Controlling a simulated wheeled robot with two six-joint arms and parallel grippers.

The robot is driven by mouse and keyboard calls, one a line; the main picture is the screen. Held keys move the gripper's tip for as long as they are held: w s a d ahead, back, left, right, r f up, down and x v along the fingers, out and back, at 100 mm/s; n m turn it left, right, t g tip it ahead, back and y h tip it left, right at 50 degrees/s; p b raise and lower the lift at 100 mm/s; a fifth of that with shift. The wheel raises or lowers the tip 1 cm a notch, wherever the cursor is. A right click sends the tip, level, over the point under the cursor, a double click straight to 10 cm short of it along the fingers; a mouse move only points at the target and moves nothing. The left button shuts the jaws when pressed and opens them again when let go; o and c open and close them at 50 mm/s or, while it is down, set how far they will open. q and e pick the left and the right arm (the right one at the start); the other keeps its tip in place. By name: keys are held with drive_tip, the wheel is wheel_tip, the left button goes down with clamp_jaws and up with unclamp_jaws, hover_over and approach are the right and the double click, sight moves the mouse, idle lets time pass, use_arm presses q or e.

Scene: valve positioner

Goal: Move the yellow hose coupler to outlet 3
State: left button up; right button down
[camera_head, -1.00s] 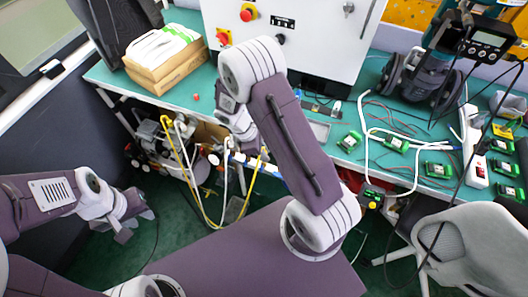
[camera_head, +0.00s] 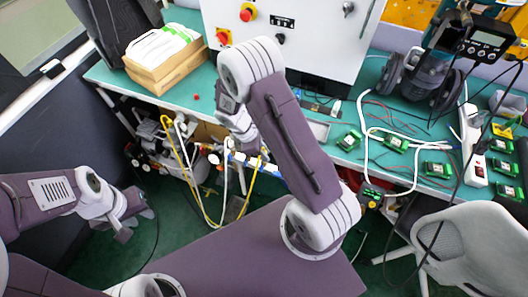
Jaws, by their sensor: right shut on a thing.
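The yellow hose (camera_head: 183,165) hangs in a loop under the bench, and its right end rises to the manifold by my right gripper. My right gripper (camera_head: 259,153) is shut at the yellow hose's upper right end. The coupler is mostly hidden by the gripper and too small to make out. The manifold with its outlets (camera_head: 273,171) runs below the bench edge and is partly covered by my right arm. I cannot read the outlet numbers or tell whether the coupler is seated. My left gripper (camera_head: 124,235) hangs low at the left, away from the hoses, its jaws unclear.
A white hose (camera_head: 226,180) hangs beside the yellow one. A compressor-like unit (camera_head: 152,145) stands under the green bench (camera_head: 180,99). A white control box (camera_head: 310,40), wooden trays (camera_head: 165,72) and green circuit boards (camera_head: 437,169) are on top. A grey chair (camera_head: 455,235) stands right.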

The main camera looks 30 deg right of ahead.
idle(0.4)
drive_tip(key=shift+f, duration=0.6)
idle(0.4)
drive_tip(key=c, duration=1.3)
unclamp_jaws()
drive_tip(key=shift+o, duration=0.2)
drive_tip(key=v, duration=0.9)
drive_tip(key=shift+p, duration=0.45)
